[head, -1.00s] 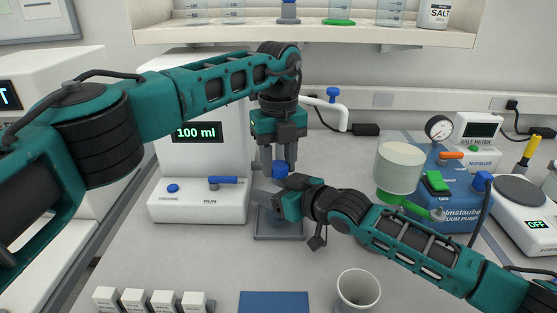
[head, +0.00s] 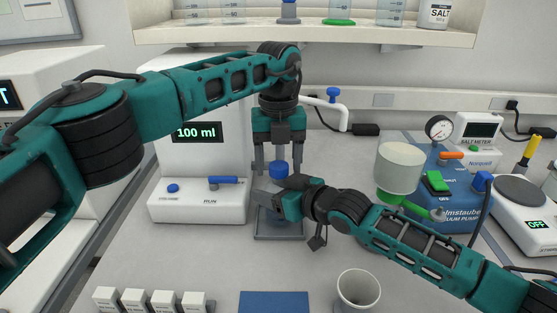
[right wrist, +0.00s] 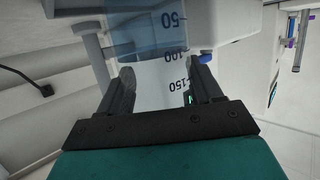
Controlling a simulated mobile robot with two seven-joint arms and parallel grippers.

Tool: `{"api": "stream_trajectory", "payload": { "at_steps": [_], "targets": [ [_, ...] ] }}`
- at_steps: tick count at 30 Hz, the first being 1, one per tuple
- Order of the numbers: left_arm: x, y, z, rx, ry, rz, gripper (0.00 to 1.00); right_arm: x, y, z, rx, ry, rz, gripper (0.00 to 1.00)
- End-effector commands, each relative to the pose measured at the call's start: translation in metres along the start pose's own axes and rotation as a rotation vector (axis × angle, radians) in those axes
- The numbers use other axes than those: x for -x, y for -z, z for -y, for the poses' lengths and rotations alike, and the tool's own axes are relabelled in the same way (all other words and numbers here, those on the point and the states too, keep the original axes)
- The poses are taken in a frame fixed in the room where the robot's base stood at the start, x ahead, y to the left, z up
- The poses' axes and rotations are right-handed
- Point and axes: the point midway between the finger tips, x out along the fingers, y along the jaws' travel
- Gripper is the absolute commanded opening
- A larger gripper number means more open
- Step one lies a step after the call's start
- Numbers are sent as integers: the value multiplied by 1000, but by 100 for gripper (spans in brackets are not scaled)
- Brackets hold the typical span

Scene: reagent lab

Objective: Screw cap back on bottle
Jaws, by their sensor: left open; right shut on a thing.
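The blue cap (head: 279,169) sits at the top of the bottle, between and slightly below the fingertips of my left gripper (head: 279,168). The left gripper points down, with its fingers spread apart on either side of the cap. My right gripper (head: 270,199) is shut on the bottle from the right. The gripper hides most of the bottle in the head view. In the right wrist view the clear bottle (right wrist: 150,72), with dark volume marks and a bluish part, stands between the fingers of the right gripper (right wrist: 160,85). The cap's thread is hidden.
A grey stand base (head: 280,230) lies beneath the bottle. A dispenser reading 100 ml (head: 197,200) stands behind left. A blue vacuum pump (head: 450,205) stands at the right. A white cup (head: 358,291) and a blue mat (head: 274,303) are in front.

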Motion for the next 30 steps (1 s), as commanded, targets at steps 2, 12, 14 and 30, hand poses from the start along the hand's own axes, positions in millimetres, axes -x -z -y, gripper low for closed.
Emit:
{"api": "stream_trajectory", "payload": {
  "at_steps": [2, 12, 14, 30],
  "targets": [
    [0, 0, 1, -1, 1, -1, 66, 0, 1, 0, 0, 1, -2, 0],
    [28, 0, 1, -1, 1, 2, 66, 0, 1, 0, 0, 0, -1, 0],
    [36, 0, 1, 0, 1, 3, 66, 0, 1, 0, 0, 0, -1, 0],
    [45, 0, 0, -1, 0, -1, 86, 0, 1, 0, 0, 0, -2, 0]
  ]
}}
